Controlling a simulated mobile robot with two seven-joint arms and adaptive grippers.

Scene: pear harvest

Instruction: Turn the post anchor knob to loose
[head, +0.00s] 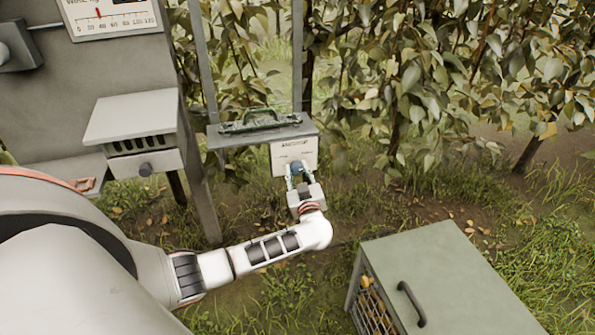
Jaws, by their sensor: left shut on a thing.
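The post anchor knob (297,167) is a small dark blue knob on a pale labelled plate (284,152) below a grey shelf. The label is too small to read. My right gripper is not in view.
A grey shelf (230,140) with a dark green handled item (262,119) is above the plate. A green-grey crate (450,275) stands at lower right. A grey panel with a gauge (112,14) and a vented box (135,115) are at left. Leafy trees fill the back.

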